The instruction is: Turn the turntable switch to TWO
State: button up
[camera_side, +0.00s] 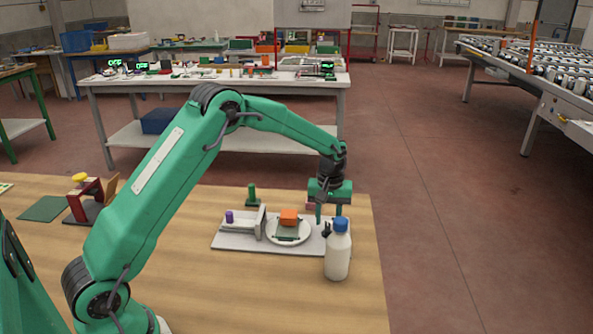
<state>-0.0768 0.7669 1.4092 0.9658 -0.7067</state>
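The white round turntable (271,233) sits on a light grey base plate (232,243) on the wooden table. An orange block (289,216) lies on a dark green piece in its middle. A small black knob (326,230), which looks like the switch, stands at the plate's right end, partly hidden by a bottle. Its markings and setting are too small to read. I cannot tell whether the fingers touch the knob.
A white bottle with a blue cap (337,254) stands close in front of the knob. An upright grey plate (261,221), a purple knob (229,216) and a green post (252,195) are left of the turntable. A red fixture (85,205) stands far left. The front tabletop is clear.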

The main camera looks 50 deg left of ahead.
aim_at(327, 230)
jog(key=shift+f, duration=1.4)
grip_shut()
